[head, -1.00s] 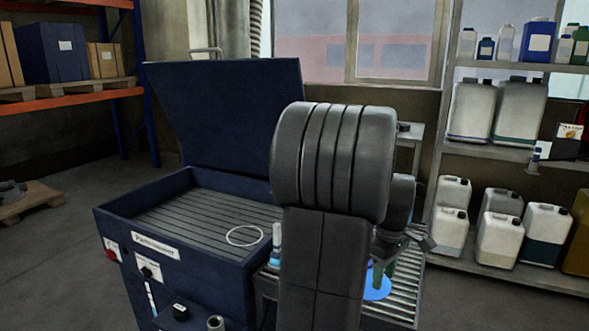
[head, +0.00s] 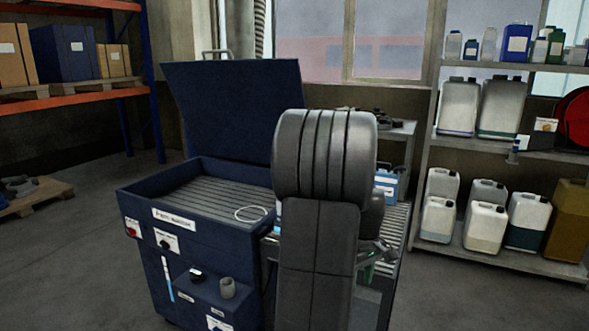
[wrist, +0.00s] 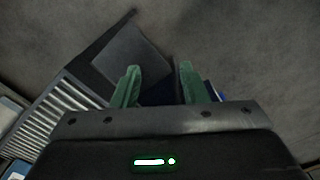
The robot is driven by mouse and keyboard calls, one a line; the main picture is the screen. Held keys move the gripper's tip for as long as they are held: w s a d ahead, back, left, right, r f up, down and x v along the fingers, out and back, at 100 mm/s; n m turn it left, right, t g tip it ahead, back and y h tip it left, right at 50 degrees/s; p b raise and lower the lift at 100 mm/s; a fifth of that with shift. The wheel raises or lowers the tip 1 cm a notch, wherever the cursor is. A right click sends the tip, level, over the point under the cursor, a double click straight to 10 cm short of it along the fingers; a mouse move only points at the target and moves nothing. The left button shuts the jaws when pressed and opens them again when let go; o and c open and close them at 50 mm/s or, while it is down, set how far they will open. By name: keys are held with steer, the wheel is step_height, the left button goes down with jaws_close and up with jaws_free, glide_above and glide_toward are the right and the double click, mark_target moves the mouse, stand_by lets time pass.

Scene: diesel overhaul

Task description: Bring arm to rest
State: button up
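My gripper (wrist: 159,82) shows in the wrist view with its two green fingers apart and nothing between them. Below it are dark flat shapes and grey floor. In the head view my arm stands folded in the middle, and its dark links hide most of the gripper. Only a bit of green (head: 368,262) shows at the arm's lower right, beside the roller conveyor (head: 400,222).
A blue parts washer (head: 200,240) with its lid up stands left of my arm. A white ring (head: 250,214) lies on its grate. A blue container (head: 386,182) stands behind the arm. Shelves with canisters (head: 458,106) are at right. Floor (head: 480,300) is clear at front right.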

steer(key=shift+m, duration=0.6)
steer(key=shift+w+a+f, duration=0.25)
steer(key=shift+a+f, duration=0.45)
steer(key=shift+f, duration=0.05)
steer(key=shift+w+a+f, duration=0.2)
steer(key=shift+a+f, duration=0.5)
steer(key=shift+f, duration=0.05)
